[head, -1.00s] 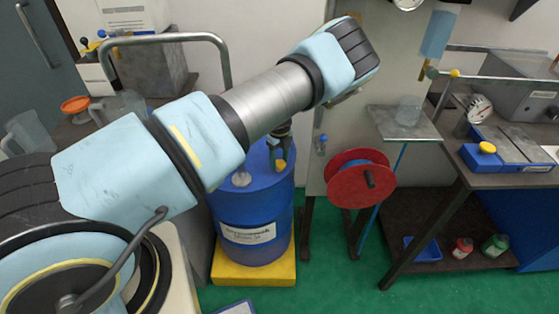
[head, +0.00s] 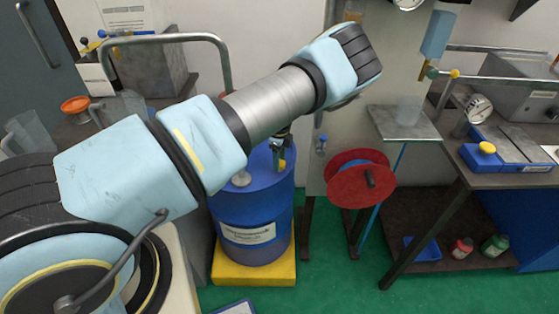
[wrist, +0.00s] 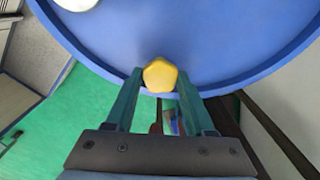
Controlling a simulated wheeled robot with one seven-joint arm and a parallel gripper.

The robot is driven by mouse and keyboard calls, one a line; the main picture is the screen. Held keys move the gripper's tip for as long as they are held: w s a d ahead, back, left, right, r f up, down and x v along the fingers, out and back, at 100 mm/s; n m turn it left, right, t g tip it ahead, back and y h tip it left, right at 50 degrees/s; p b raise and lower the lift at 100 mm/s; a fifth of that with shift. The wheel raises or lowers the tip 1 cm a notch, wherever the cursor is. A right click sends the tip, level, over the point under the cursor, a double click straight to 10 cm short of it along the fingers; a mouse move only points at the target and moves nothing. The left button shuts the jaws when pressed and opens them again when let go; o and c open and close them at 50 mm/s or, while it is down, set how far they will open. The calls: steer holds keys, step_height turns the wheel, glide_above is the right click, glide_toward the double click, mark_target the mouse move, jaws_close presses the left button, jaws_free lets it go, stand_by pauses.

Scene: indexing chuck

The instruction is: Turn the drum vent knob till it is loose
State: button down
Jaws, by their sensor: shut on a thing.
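The blue drum (head: 252,217) stands on a yellow base, below my arm in the head view. Its blue top (wrist: 220,40) fills the upper part of the wrist view. The yellow vent knob (wrist: 160,75) sits near the drum's rim. My gripper (wrist: 158,88) is shut on the knob, with one green finger at each side of it. In the head view my gripper (head: 279,160) shows small and dark at the drum top, partly behind my arm, and the knob is hard to make out there.
A white cap (head: 241,179) sits on the drum top, left of my gripper. A red hose reel (head: 360,185) stands right of the drum. A bench (head: 470,180) is further right. A metal rail (head: 228,65) rises behind my arm. Green floor is open in front.

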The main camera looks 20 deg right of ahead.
steer(key=shift+c, duration=1.3)
jaws_free()
steer(key=shift+r, duration=0.15)
step_height(320, 180, up, 11)
steer(key=b, duration=0.3)
steer(key=shift+f, duration=0.2)
